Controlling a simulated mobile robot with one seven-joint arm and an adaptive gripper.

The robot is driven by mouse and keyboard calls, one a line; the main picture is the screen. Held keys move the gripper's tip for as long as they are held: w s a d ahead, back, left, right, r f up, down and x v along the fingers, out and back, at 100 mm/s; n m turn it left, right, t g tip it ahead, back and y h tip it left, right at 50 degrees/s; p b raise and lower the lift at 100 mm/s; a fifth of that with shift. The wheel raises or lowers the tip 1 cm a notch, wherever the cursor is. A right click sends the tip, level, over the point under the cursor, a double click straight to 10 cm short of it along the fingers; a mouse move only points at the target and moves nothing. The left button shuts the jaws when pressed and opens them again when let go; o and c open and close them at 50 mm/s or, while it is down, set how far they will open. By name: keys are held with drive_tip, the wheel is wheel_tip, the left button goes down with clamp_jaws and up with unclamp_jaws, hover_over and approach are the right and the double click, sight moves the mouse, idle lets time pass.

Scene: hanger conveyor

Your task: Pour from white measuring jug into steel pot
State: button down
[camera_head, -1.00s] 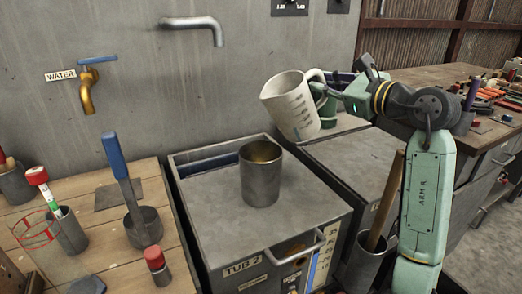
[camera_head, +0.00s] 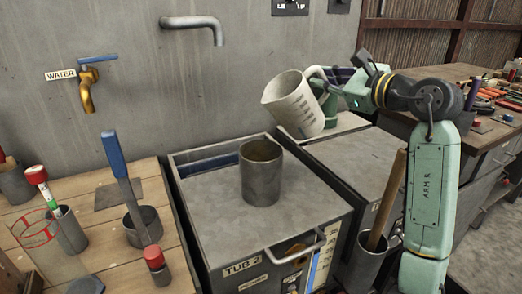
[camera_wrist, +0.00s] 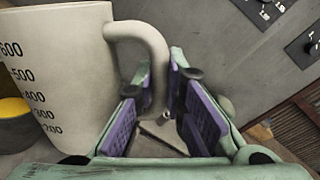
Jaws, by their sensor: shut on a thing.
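The white measuring jug (camera_head: 294,103) is in the air, tilted to the left, with its open mouth facing up and left. Its dark scale marks and handle also show in the wrist view (camera_wrist: 62,70). My gripper (camera_head: 325,82) is shut on the jug's handle, right of the jug; the purple finger pads (camera_wrist: 165,105) stand on both sides of the handle. The steel pot (camera_head: 261,177) stands upright on the metal top of tub 2, below and left of the jug. No stream shows between them. The jug's contents are hidden.
The tub 2 cabinet (camera_head: 237,235) has a front handle. A wooden bench (camera_head: 108,262) at left holds cups with upright tools. A brass water tap (camera_head: 86,92) and a steel spout (camera_head: 196,24) stick out from the wall. A wooden handle (camera_head: 388,195) stands in a pail at right.

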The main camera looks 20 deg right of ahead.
drive_tip(key=shift+a+r+n, duration=0.1)
drive_tip(key=shift+r+n, duration=0.2)
drive_tip(key=shift+a, duration=0.1)
drive_tip(key=shift+a+r+n+b, duration=0.15)
drive_tip(key=shift+r+n+b, duration=0.2)
drive_tip(key=shift+n, duration=0.25)
drive_tip(key=shift+s+h, duration=0.1)
drive_tip(key=shift+h, duration=0.3)
drive_tip(key=shift+a+r+n+b, duration=0.15)
drive_tip(key=shift+a+n+b, duration=0.15)
drive_tip(key=shift+n, duration=0.2)
drive_tip(key=shift+a+r+n+b, duration=0.1)
drive_tip(key=shift+a+n+b, duration=0.25)
drive_tip(key=shift+n, duration=0.15)
